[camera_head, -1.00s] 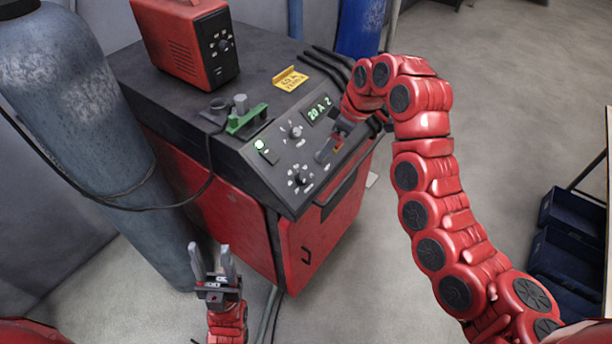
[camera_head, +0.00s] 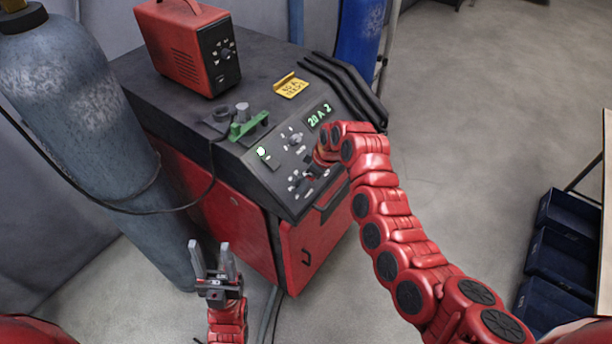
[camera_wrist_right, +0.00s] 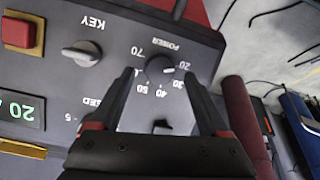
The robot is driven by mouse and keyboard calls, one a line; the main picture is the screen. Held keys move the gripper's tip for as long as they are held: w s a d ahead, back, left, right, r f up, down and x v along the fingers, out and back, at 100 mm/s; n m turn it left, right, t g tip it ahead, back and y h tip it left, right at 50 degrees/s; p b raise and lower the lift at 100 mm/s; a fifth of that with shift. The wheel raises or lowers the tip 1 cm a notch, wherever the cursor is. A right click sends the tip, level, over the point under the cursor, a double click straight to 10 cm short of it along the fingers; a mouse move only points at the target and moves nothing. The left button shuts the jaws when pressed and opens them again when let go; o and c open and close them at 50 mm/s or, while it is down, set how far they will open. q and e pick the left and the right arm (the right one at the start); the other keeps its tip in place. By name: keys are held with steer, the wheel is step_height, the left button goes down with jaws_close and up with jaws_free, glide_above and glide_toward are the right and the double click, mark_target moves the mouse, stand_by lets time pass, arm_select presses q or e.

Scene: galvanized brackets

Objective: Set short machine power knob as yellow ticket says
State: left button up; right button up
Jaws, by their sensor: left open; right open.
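The red and black machine (camera_head: 180,110) has a sloped panel with a green display (camera_head: 320,114) reading "20 A 2". A yellow ticket (camera_head: 291,86) on its top appears to start with "50 A"; its lower line is too small to read. The POWER knob (camera_wrist_right: 160,66) shows upside down in the right wrist view, with marks from 20 to 70; its pointer seems near 20. My right gripper (camera_wrist_right: 158,76) is open, its fingertips on either side of the knob in the picture; contact cannot be told. My left gripper (camera_head: 213,248) is open and empty, in front of the machine.
A KEY switch (camera_wrist_right: 84,53) and a red button (camera_wrist_right: 22,33) are beside the POWER knob. A red box with a dial (camera_head: 190,45) and a green clamp (camera_head: 248,124) sit on the machine. A gas cylinder (camera_head: 75,110) stands at left; blue bins (camera_head: 565,235) are at right.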

steer(key=shift+x, duration=0.75)
jaws_close()
